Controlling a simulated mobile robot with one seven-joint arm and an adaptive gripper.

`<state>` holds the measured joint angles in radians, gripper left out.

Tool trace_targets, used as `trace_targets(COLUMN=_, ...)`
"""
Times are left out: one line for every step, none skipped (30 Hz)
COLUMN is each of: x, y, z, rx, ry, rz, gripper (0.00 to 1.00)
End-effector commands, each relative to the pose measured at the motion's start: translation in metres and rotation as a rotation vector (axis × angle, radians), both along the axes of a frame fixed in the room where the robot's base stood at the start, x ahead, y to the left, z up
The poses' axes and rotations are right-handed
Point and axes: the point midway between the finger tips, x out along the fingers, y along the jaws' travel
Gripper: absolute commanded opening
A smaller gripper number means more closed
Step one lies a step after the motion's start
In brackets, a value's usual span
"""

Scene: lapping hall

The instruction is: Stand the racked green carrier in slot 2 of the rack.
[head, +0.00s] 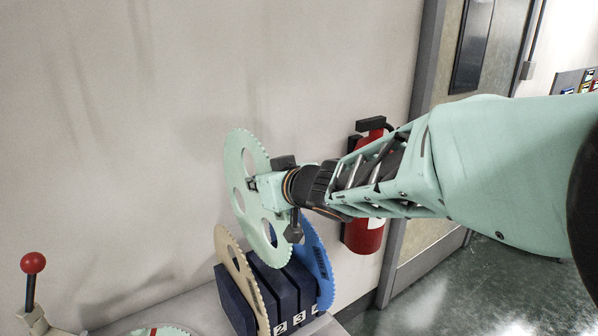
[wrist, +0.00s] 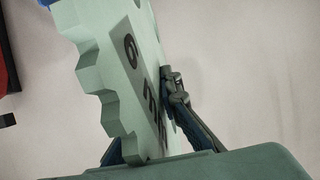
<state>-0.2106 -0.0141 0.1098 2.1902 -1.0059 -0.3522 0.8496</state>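The green carrier (head: 240,165) is a thin toothed disc with large holes. It is upright in the air above the rack (head: 237,297) in the head view. My gripper (head: 284,195) is shut on it near its right edge. In the wrist view the carrier (wrist: 98,62) shows its toothed rim and dark lettering between the fingers. The rack is dark blue, with white labels reading 2 and 3 on its front. A tan carrier (head: 227,243) stands at its left end and a blue carrier (head: 318,260) at its right. The slot openings are partly hidden by the green carrier.
A lever with a red knob (head: 33,263) stands at the left. Part of another pale green toothed disc (head: 150,331) shows at the bottom edge. A red fire extinguisher (head: 364,235) hangs on the wall behind my arm, beside a door.

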Motion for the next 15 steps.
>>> trace_targets(x=0.0, y=0.001, z=0.005, rx=0.003, ry=-0.008, rz=0.001, gripper=0.0)
trace_targets(x=0.0, y=0.001, z=0.005, rx=0.003, ry=-0.008, rz=-0.001, gripper=0.0)
trace_targets(x=-0.001, y=0.001, z=0.005, rx=0.003, ry=-0.008, rz=-0.003, gripper=0.0)
trace_targets(x=-0.001, y=0.001, z=0.002, rx=0.002, ry=-0.008, rz=-0.003, gripper=0.0)
trace_targets(x=-0.001, y=0.001, z=0.0, rx=0.002, ry=-0.008, rz=-0.003, gripper=0.0)
trace_targets(x=-0.001, y=0.001, z=-0.002, rx=0.002, ry=-0.008, rz=-0.003, gripper=0.0)
trace_targets(x=-0.001, y=0.001, z=-0.004, rx=0.002, ry=-0.008, rz=-0.003, gripper=0.0)
trace_targets(x=-0.001, y=0.001, z=-0.006, rx=0.002, ry=-0.008, rz=-0.003, gripper=0.0)
trace_targets(x=-0.001, y=0.001, z=-0.009, rx=0.002, ry=-0.008, rz=-0.003, gripper=0.0)
trace_targets(x=-0.001, y=0.001, z=-0.012, rx=0.002, ry=-0.008, rz=-0.003, gripper=0.0)
trace_targets(x=-0.001, y=0.001, z=-0.014, rx=0.002, ry=-0.008, rz=-0.003, gripper=0.0)
trace_targets(x=-0.001, y=0.001, z=-0.018, rx=0.002, ry=-0.008, rz=-0.003, gripper=0.0)
trace_targets(x=-0.001, y=0.001, z=-0.021, rx=0.003, ry=-0.008, rz=-0.003, gripper=0.0)
trace_targets(x=-0.001, y=0.001, z=-0.024, rx=0.003, ry=-0.008, rz=-0.003, gripper=0.0)
trace_targets(x=-0.001, y=0.001, z=-0.028, rx=0.002, ry=-0.007, rz=-0.003, gripper=0.0)
